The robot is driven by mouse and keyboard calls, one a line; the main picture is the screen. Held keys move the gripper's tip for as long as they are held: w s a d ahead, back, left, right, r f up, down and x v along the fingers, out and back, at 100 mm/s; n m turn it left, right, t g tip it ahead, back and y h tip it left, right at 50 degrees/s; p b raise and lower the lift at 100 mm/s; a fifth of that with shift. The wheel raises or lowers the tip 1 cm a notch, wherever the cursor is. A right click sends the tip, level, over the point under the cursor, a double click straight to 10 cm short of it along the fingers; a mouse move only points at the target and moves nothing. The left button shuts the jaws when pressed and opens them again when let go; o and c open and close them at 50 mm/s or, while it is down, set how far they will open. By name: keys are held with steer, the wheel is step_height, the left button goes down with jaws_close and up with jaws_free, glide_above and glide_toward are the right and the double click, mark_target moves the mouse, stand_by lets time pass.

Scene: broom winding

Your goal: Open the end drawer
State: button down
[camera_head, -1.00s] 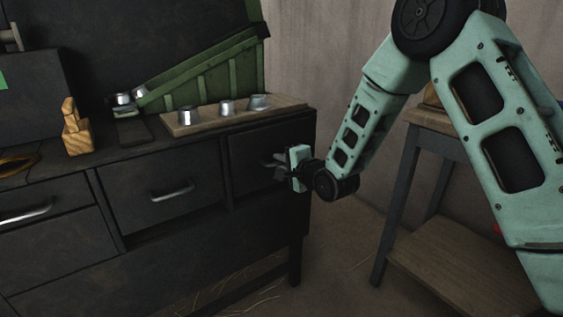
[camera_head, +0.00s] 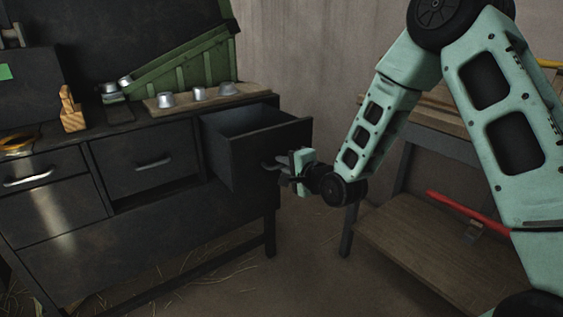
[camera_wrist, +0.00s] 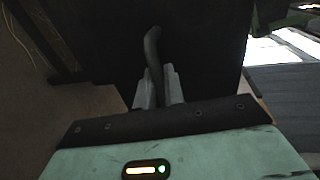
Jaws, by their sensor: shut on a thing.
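The end drawer (camera_head: 262,150) is the rightmost drawer of the dark cabinet. It stands pulled well out, and its open inside shows in the head view. My gripper (camera_head: 287,168) is at the drawer's front, shut on the drawer handle (camera_wrist: 153,50). In the wrist view my gripper (camera_wrist: 158,90) has a pale finger on each side of the dark handle bar, and the dark drawer front (camera_wrist: 205,45) fills the space beyond. Part of the handle is hidden by the fingers.
The cabinet top carries a board (camera_head: 245,94) with metal cups, a green crate (camera_head: 190,65) and a wooden block (camera_head: 71,110). The middle drawer (camera_head: 145,160) is shut. A wooden side table (camera_head: 400,240) with a red tool (camera_head: 465,212) stands at right, behind my arm.

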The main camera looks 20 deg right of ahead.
steer(key=shift+s+d, duration=0.15)
steer(key=shift+s, duration=0.25)
steer(key=c, duration=1.9)
jaws_free()
steer(key=shift+p+v, duration=8.6)
steer(key=shift+v, duration=0.1)
